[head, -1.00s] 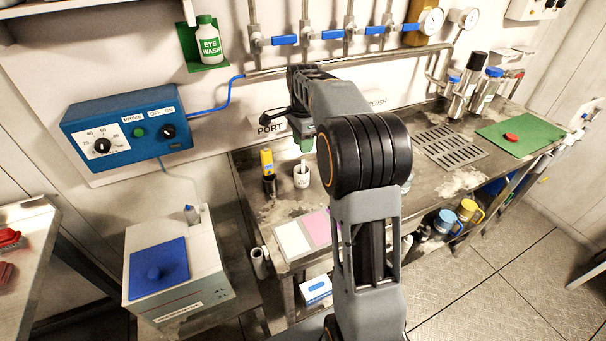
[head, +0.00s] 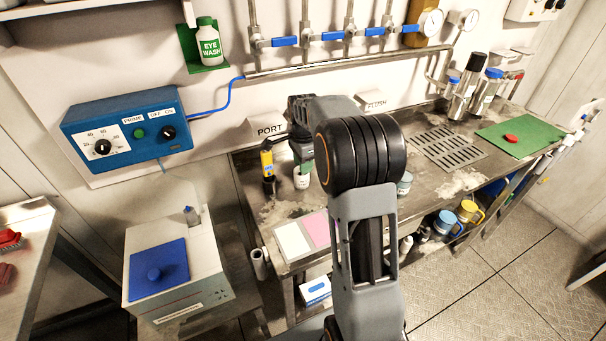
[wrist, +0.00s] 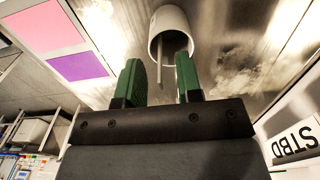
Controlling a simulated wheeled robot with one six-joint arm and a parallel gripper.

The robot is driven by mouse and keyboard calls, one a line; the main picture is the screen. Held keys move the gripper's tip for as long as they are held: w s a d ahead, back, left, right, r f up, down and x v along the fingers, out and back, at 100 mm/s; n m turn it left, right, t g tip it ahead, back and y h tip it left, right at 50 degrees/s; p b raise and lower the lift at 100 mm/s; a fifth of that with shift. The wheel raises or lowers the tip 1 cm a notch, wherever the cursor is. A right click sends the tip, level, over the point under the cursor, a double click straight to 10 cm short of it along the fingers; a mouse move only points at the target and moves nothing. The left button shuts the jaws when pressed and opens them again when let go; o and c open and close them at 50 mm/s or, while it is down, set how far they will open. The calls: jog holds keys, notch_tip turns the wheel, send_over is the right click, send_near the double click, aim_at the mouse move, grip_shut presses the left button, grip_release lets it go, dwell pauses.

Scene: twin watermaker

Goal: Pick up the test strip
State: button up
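A small white cup (head: 301,182) stands on the metal bench below my gripper (head: 302,153). It also shows in the wrist view (wrist: 182,22), just beyond the fingertips. A thin pale strip (wrist: 159,66), which looks like the test strip, sticks out of the cup's mouth. My gripper (wrist: 158,62) is open, with green fingers on either side of the strip in that view. I cannot tell whether the strip lies at the depth of the fingers. In the head view the strip is not clear, with my gripper close above the cup.
A yellow-and-black device (head: 267,166) stands just left of the cup. White and pink cards (head: 293,242) lie at the bench's near edge. A small jar (head: 404,183) is right of my arm. The wall with labelled ports is close behind.

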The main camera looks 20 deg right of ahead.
grip_shut()
dwell(0.3)
